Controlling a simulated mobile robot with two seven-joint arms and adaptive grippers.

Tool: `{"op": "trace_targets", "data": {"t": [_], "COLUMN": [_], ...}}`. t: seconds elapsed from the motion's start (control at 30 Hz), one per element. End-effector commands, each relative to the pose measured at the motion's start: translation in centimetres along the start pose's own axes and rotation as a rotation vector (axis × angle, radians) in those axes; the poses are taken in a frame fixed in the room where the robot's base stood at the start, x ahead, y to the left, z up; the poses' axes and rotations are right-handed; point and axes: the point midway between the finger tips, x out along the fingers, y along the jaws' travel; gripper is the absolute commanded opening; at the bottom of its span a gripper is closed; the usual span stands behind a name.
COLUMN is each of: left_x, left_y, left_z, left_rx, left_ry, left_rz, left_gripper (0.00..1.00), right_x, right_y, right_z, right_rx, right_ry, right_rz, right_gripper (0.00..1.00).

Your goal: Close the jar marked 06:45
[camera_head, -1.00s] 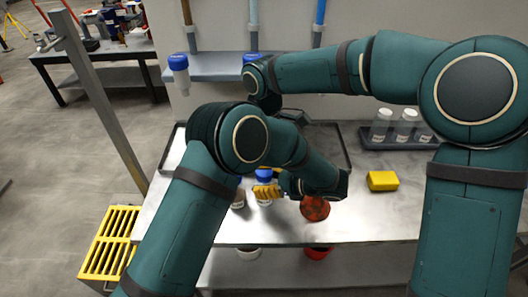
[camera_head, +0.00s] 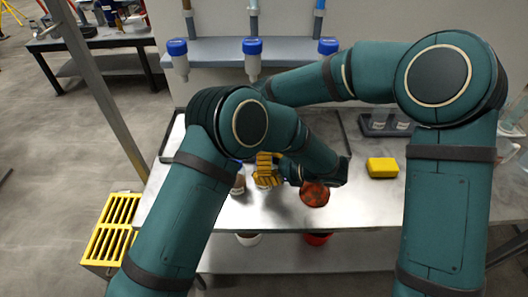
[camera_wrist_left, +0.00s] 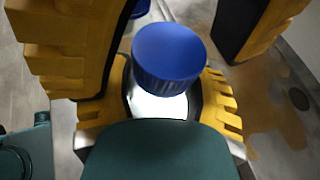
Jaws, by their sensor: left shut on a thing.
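A jar with a blue lid (camera_wrist_left: 168,55) and a whitish body (camera_wrist_left: 155,105) stands in front of my left palm in the left wrist view. My left gripper (camera_wrist_left: 160,105) is shut on the jar's body, one yellow finger on each side. Two larger yellow and black fingers, seemingly of my right gripper (camera_wrist_left: 172,35), are spread apart around the lid. In the head view my left gripper (camera_head: 265,170) largely hides this jar at the table's left part, and the right gripper is hard to separate from it. Whether the lid is seated is unclear. No time mark is readable.
Another jar (camera_head: 238,182) stands just left of it. Blue-capped bottles (camera_head: 253,58) hang at the back shelf.

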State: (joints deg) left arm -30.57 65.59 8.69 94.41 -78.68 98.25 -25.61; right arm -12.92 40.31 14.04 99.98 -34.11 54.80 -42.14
Motion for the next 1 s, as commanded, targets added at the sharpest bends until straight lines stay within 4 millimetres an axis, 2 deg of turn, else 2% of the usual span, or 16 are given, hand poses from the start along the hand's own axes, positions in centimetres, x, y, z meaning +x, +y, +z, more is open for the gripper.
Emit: {"op": "trace_targets", "data": {"t": [0.17,0.2,0.27,0.4,0.43,0.57,0.83,1.0], "left_x": [-0.01,-0.01,-0.01,-0.01,-0.02,-0.02,-0.02,-0.03], "left_y": [0.0,0.0,0.0,0.0,0.0,0.0,0.0,-0.01], "left_z": [0.01,0.01,0.01,0.02,0.02,0.02,0.04,0.05], "left_rx": [0.0,0.0,0.0,0.0,0.0,0.0,-0.001,-0.001], "left_ry": [0.0,0.0,0.0,0.0,0.0,0.0,-0.001,-0.001], "left_rz": [0.0,0.0,0.0,0.0,0.0,0.0,0.0,0.0], "left_gripper": [0.0,0.0,0.0,0.0,0.0,0.0,0.0,0.0], "right_x": [0.0,0.0,0.0,0.0,0.0,0.0,0.02,0.05], "right_y": [0.01,0.01,0.01,0.02,0.02,0.01,0.0,0.02], "right_z": [0.01,0.01,0.0,0.01,0.01,0.01,-0.03,0.03], "right_rx": [0.0,0.001,0.001,0.001,0.001,0.007,0.255,0.286], "right_ry": [0.0,0.0,0.0,0.0,0.0,0.0,0.0,0.0], "right_rz": [0.0,0.0,0.0,0.0,0.0,0.0,0.0,0.0], "right_gripper": [0.76,0.73,0.52,0.03,0.0,0.0,0.0,0.0]}}
